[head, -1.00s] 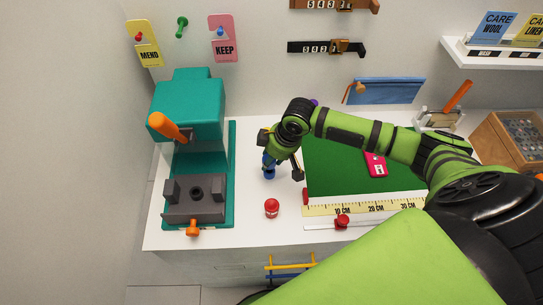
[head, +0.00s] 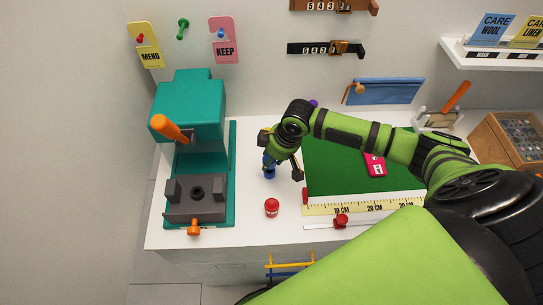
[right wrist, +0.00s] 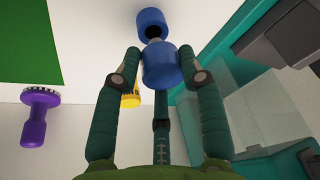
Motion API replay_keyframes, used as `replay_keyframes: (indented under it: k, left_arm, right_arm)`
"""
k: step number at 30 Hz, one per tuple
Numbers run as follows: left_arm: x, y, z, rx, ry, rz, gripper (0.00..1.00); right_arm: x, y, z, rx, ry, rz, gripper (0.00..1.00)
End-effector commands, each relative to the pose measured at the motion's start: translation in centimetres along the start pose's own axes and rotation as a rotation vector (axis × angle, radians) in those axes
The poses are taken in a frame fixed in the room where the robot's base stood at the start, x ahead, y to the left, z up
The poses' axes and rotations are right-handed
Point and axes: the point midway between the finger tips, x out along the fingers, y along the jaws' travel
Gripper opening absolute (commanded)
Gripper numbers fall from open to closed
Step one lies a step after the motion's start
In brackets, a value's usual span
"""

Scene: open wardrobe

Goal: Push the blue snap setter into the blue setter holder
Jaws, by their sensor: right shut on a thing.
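My right gripper (head: 278,157) comes in from the right in the head view and points down beside the green mat. In the right wrist view its three fingers (right wrist: 160,58) are shut on the blue snap setter (right wrist: 160,68). The blue setter holder (right wrist: 153,22) shows just beyond the setter's end, with a dark opening facing it. The two look closely lined up, with a narrow pale part between them; I cannot tell how deep the setter sits. In the head view the holder (head: 269,175) stands on the white top below the gripper. My left gripper is not in view.
A teal press (head: 188,100) with an orange handle stands left of the gripper. A red jar (head: 271,208) stands in front. The green mat (head: 330,165) and ruler (head: 350,210) lie right. Purple (right wrist: 38,115) and yellow (right wrist: 131,98) pieces show in the wrist view.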

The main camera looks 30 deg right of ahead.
Motion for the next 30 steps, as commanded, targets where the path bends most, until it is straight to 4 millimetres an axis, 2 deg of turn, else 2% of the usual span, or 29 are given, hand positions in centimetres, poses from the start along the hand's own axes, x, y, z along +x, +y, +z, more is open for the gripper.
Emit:
replay_keyframes:
  k: [14,30]
  left_arm:
    - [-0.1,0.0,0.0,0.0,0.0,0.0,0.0]
    - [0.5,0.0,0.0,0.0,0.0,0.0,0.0]
  right_arm:
    - [0.1,0.0,0.0,0.0,0.001,0.0,0.0]
    - [1.4,0.0,0.4,0.0,0.002,-0.001,0.0]
